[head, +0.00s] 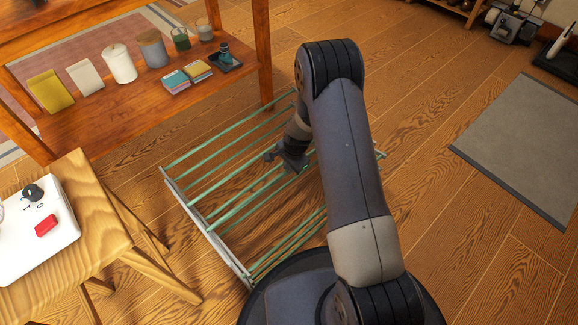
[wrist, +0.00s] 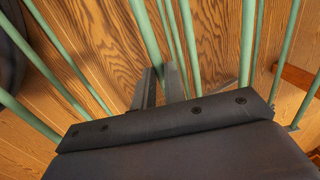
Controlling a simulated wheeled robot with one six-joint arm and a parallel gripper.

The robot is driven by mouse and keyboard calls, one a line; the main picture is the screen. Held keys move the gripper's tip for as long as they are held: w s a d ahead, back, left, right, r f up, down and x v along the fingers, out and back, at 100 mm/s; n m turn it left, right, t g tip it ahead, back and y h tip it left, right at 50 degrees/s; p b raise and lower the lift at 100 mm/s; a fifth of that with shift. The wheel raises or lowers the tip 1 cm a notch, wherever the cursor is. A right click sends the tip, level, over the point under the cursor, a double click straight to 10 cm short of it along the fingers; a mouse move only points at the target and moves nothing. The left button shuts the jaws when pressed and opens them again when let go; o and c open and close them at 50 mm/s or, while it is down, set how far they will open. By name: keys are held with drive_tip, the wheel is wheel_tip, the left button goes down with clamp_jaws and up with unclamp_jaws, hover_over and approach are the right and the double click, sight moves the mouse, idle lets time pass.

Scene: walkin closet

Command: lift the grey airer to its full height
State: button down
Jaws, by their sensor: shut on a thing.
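The airer (head: 212,237) is low over the wooden floor in the head view, a frame with a light grey side rail and several pale green rods. Its far right part is hidden behind my arm. My gripper (head: 289,162) is over the middle of the rods. In the wrist view my gripper (wrist: 160,82) is shut on one green rod (wrist: 147,35) of the airer. Other rods run past on both sides of the fingers.
A wooden shelf (head: 155,100) with candles, jars and small boxes stands behind the airer. A wooden stool (head: 95,215) bearing a white device (head: 40,225) is close at left. A grey mat (head: 525,145) lies at right, with open floor before it.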

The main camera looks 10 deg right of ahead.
idle(0.4)
wheel_tip(320, 180, up, 78)
drive_tip(key=p, duration=4.8)
drive_tip(key=shift+f, duration=0.2)
drive_tip(key=shift+w, duration=0.1)
drive_tip(key=c, duration=1.5)
unclamp_jaws()
drive_tip(key=shift+f, duration=0.15)
drive_tip(key=r, duration=0.3)
drive_tip(key=s+r+b, duration=0.1)
drive_tip(key=r, duration=0.3)
drive_tip(key=s+d+r, duration=0.1)
drive_tip(key=r, duration=0.2)
drive_tip(key=shift+r, duration=0.35)
drive_tip(key=shift+f, duration=0.1)
